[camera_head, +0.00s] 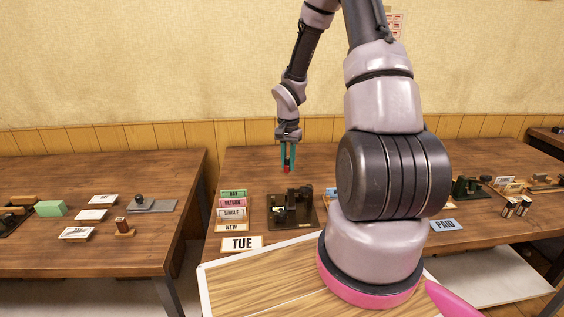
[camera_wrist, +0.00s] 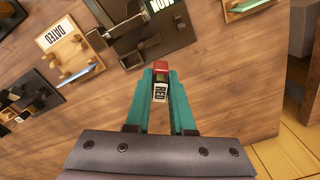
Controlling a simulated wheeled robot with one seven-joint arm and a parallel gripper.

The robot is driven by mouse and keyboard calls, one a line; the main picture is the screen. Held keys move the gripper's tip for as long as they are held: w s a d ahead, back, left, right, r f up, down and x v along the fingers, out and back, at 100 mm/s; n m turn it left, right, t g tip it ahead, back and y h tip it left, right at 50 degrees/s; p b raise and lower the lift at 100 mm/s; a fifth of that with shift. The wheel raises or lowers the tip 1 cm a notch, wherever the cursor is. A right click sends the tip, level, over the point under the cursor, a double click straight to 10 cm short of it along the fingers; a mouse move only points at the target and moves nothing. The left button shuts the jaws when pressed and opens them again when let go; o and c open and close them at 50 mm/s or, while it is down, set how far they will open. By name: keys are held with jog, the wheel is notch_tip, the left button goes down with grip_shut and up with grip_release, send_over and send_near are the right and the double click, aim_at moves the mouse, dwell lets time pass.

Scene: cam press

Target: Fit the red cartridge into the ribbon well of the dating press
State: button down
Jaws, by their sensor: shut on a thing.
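The red cartridge (camera_head: 286,169) is held between the teal fingers of my gripper (camera_head: 287,158), above the table behind the dating press. In the wrist view the cartridge (camera_wrist: 160,68) shows a red end and a white label reading RED, between the fingertips (camera_wrist: 160,85). The dating press (camera_head: 292,207) is a dark machine on a brown base on the middle table. In the wrist view the press (camera_wrist: 125,30) is partly cut off at the top, apart from the cartridge. I cannot make out the ribbon well clearly.
A rack of cards (camera_head: 232,205) stands left of the press, with a TUE card (camera_head: 241,243) in front. A PAID card (camera_head: 444,225) lies at right. A dark green press (camera_head: 468,187) stands farther right. Bare tabletop (camera_head: 246,165) lies behind the press.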

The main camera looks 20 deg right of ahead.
jog(key=s+d+m, duration=0.2)
jog(key=d+m, duration=0.3)
jog(key=m, duration=0.7)
jog(key=shift+s+d+f, duration=0.2)
jog(key=shift+s+f, duration=0.15)
jog(key=shift+f, duration=0.05)
jog(key=shift+f, duration=2.9)
jog(key=shift+f, duration=1)
jog(key=c, duration=0.7)
grip_release()
